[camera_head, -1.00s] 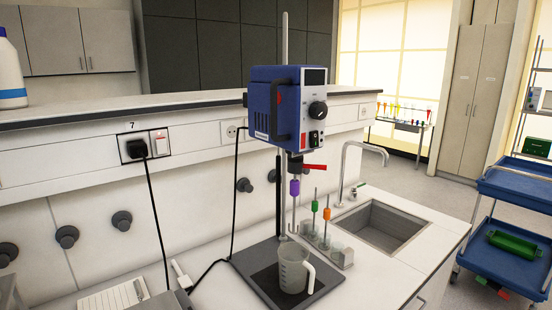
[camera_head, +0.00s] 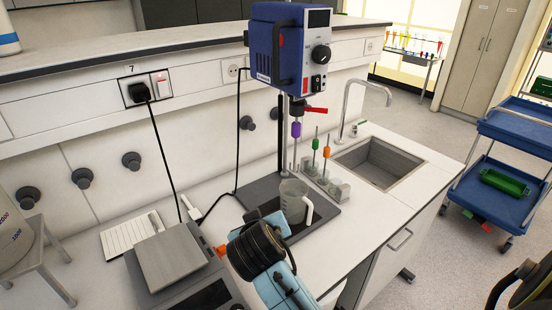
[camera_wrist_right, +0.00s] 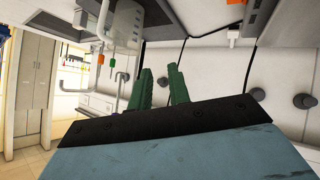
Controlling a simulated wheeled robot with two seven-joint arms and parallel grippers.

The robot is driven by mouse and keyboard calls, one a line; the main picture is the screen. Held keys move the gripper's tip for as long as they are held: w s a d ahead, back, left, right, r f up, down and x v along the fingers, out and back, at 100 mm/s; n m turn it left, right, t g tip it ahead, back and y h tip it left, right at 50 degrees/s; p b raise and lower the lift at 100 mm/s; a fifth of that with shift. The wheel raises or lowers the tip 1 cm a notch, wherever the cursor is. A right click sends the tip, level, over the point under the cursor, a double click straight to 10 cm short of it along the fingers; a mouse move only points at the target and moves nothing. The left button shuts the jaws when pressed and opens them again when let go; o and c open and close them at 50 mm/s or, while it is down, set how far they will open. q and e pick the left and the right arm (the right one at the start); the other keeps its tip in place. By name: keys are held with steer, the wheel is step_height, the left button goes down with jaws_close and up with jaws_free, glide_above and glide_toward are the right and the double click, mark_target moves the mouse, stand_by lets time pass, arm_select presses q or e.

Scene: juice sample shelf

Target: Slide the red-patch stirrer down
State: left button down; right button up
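The stirrer is a blue motor head (camera_head: 290,50) with a black knob, a black side handle and a red patch on its side. It sits high on an upright rod. Below it are a red lever (camera_head: 316,110) and a purple-collared shaft (camera_head: 296,130). A clear beaker (camera_head: 294,200) stands on the dark base plate (camera_head: 264,190) under the shaft; it also shows upside down in the right wrist view (camera_wrist_right: 125,25). My right gripper (camera_wrist_right: 160,72) has two green fingers spread apart, with nothing between them. My left gripper does not show.
A balance (camera_head: 168,262) and a notepad (camera_head: 132,236) lie left of the base. A small rack (camera_head: 328,184) with orange and green stirrers stands beside the beaker. The sink (camera_head: 380,162) is to the right. One of my arms covers the bench front.

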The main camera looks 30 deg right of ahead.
steer(key=w+r+m+t+h, duration=0.1)
steer(key=w+r+m+h, duration=0.1)
steer(key=r, duration=0.6)
steer(key=w+r+m+t+h, duration=0.1)
steer(key=w+r, duration=0.2)
steer(key=r, duration=0.5)
steer(key=m+h+p, duration=0.2)
steer(key=m+h, duration=0.3)
steer(key=m, duration=0.1)
glide_toward(274, 56)
steer(key=p+x, duration=0.3)
steer(key=x, duration=0.6)
steer(key=shift+d+r, duration=0.1)
steer(key=shift+d, duration=0.05)
steer(key=shift+w+d+p, duration=0.3)
steer(key=shift+w+d, duration=0.15)
steer(key=shift+d, duration=0.15)
steer(key=shift+c, duration=0.2)
jaws_close()
